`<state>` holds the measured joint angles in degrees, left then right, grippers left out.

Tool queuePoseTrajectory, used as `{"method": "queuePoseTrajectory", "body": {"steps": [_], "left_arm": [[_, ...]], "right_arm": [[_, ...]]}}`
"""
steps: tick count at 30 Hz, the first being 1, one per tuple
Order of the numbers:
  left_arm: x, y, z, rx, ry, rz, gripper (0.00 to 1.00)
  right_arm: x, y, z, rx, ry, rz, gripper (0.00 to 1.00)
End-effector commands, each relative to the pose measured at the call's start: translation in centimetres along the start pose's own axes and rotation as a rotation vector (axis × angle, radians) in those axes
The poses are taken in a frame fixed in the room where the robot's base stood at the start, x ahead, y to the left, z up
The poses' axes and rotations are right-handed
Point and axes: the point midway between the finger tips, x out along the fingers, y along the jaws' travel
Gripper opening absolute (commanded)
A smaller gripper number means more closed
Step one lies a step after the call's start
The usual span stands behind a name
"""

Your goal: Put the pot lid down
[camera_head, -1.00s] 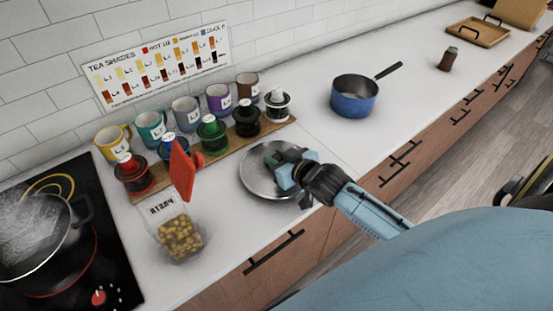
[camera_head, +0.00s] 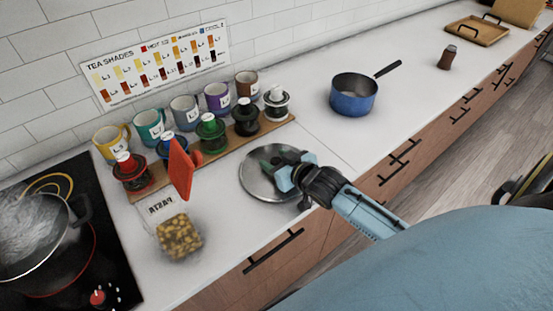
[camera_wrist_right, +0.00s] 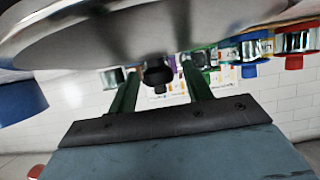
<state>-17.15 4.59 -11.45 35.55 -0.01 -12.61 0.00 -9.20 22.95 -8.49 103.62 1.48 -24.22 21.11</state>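The pot lid (camera_head: 256,186), a round silver-grey disc, lies on the white counter near its front edge, in front of the rack of jars. My right gripper (camera_head: 281,169) is over the lid, reaching in from the right. In the right wrist view, the lid's pale underside or rim (camera_wrist_right: 90,40) fills the top, and its dark knob (camera_wrist_right: 157,74) sits between the two green fingers of my right gripper (camera_wrist_right: 160,88). The fingers are apart, with a gap showing beside the knob. My left gripper is not in view.
A blue saucepan (camera_head: 352,97) stands to the right. A red upright object (camera_head: 181,168) and a pasta container (camera_head: 179,237) stand to the left, near the hob (camera_head: 109,248) with a steaming pot (camera_head: 38,232).

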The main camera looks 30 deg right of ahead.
Motion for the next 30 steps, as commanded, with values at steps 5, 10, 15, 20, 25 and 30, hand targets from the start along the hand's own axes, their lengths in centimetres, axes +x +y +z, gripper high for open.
{"method": "queuePoseTrajectory", "body": {"steps": [5,10,15,20,25,30], "left_arm": [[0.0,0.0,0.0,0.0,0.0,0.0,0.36],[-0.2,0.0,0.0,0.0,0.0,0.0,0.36],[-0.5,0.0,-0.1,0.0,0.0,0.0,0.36],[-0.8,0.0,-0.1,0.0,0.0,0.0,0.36],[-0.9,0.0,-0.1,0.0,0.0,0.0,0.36],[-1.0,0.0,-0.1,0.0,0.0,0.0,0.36]], "right_arm": [[0.0,0.0,0.0,0.0,0.0,0.0,0.5],[-0.2,0.0,-0.5,-0.001,0.001,0.0,0.5],[-2.1,0.0,-1.0,0.001,-0.002,0.0,0.5],[-5.5,0.0,-1.0,0.001,-0.004,0.0,0.5],[-8.9,0.0,-1.0,0.0,-0.003,0.0,0.5],[-11.2,0.1,-1.1,0.0,-0.002,0.001,0.5]]}}
